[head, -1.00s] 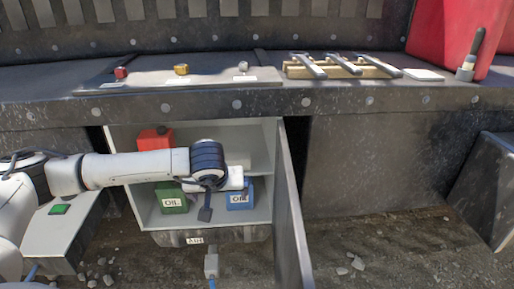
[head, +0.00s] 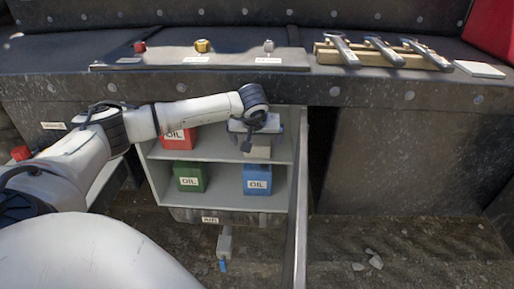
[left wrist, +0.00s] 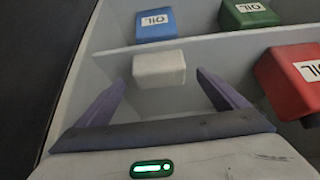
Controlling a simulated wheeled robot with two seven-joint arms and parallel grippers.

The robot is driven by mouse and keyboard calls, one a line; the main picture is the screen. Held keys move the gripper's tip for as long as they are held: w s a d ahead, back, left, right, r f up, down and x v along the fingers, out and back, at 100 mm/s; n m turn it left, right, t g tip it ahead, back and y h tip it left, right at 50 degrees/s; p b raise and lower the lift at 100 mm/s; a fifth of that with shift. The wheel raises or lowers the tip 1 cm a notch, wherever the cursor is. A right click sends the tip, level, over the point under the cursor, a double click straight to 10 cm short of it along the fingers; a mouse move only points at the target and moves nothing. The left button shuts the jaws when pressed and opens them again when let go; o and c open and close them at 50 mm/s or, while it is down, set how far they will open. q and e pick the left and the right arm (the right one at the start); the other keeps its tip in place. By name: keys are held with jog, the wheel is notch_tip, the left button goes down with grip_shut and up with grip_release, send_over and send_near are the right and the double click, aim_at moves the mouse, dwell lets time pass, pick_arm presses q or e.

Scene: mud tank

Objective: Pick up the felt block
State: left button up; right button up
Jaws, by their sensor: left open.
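The felt block (head: 257,152) is a pale, off-white block on the upper shelf of the open cabinet, at its right side. My left gripper (head: 256,134) is in front of the upper shelf and partly covers the block in the head view. In the left wrist view the block (left wrist: 158,69) lies ahead, roughly centred between the two open purple fingers (left wrist: 160,80). The fingers stand apart on either side with no visible contact. How deep they reach along the block I cannot tell. My right gripper is not in view.
A red oil can (head: 178,139) stands left on the same shelf. Green (head: 190,177) and blue (head: 257,180) oil cans stand on the lower shelf. The open cabinet door (head: 298,205) bounds the right side. The bench edge (head: 400,95) overhangs above.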

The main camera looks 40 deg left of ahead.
aim_at(257, 143)
pick_arm(q)
jog(key=shift+x, duration=2.6)
jog(key=shift+w+r, duration=0.15)
jog(key=c, duration=1.2)
